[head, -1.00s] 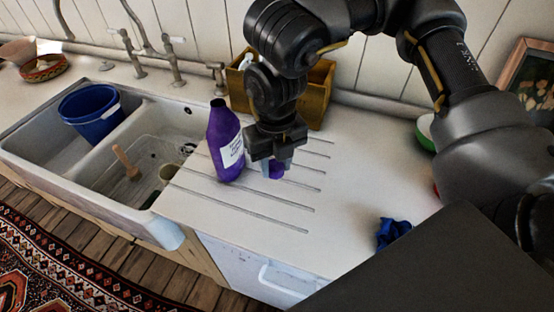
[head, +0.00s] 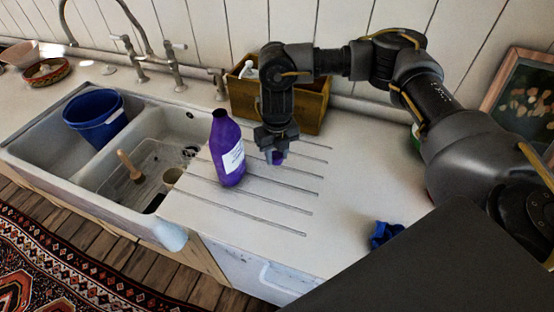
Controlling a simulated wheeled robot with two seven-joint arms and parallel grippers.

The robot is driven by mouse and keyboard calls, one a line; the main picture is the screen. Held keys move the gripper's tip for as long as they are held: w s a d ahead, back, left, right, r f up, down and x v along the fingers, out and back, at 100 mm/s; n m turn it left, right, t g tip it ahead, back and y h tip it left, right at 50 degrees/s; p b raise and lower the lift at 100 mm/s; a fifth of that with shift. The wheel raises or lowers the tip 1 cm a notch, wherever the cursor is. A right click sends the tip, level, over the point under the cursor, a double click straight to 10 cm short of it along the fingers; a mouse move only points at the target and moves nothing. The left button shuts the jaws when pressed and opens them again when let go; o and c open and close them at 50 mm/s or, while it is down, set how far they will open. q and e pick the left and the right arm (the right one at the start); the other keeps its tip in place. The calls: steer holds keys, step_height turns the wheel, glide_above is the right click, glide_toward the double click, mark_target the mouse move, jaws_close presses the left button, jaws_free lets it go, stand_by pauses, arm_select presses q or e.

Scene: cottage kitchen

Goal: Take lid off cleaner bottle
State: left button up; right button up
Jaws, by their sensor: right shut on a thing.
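The purple cleaner bottle (head: 227,150) with a white label stands upright on the ribbed draining board, right of the sink. Its dark neck is uncovered. My right gripper (head: 275,156) is shut on the purple lid (head: 278,158), to the right of the bottle and apart from it, low over the draining board. The fingers hide part of the lid, and I cannot tell whether it touches the surface. My left gripper is not in view.
A wooden box (head: 308,104) stands behind my right gripper against the wall. A blue cloth (head: 385,234) lies at the counter's front right. The double sink holds a blue bucket (head: 95,118) and a plunger (head: 129,165). The counter (head: 350,190) right of the grooves is clear.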

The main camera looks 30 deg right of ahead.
mark_target(277, 156)
step_height(277, 156, down, 3)
steer(key=shift+r+p, duration=0.1)
steer(key=shift+p, duration=0.3)
steer(key=shift+f, duration=0.2)
steer(key=shift+f, duration=0.15)
steer(key=o, duration=1.1)
